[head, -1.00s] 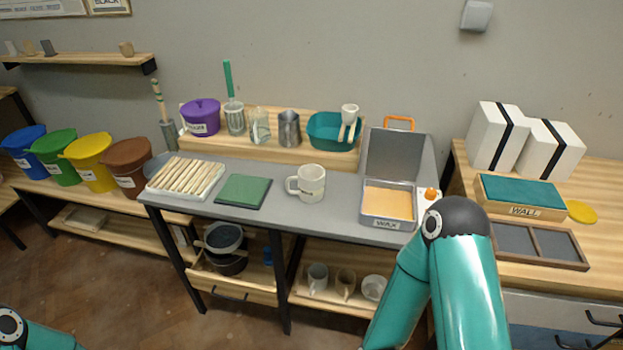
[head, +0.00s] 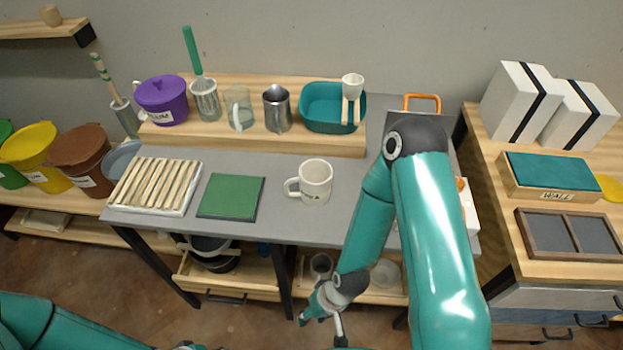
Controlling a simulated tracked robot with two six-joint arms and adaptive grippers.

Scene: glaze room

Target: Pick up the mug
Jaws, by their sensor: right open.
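The mug (head: 315,181) is cream-white with small dark marking on its front. It stands upright on the grey worktop (head: 270,222), with its handle to the left. My right gripper (head: 322,320) is low in front of the worktop's front edge, below the mug in the picture and apart from it. It is open and I see nothing in it; its lower part is cut off by the picture's bottom edge. My left arm shows at the bottom left, but its gripper is not in view.
A green board (head: 231,196) and a slatted white tray (head: 156,186) lie left of the mug. Behind it a raised shelf (head: 250,143) holds a purple pot (head: 162,101), a metal jug (head: 277,110) and a teal basin (head: 333,108). My right arm partly hides the wax box (head: 468,208).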

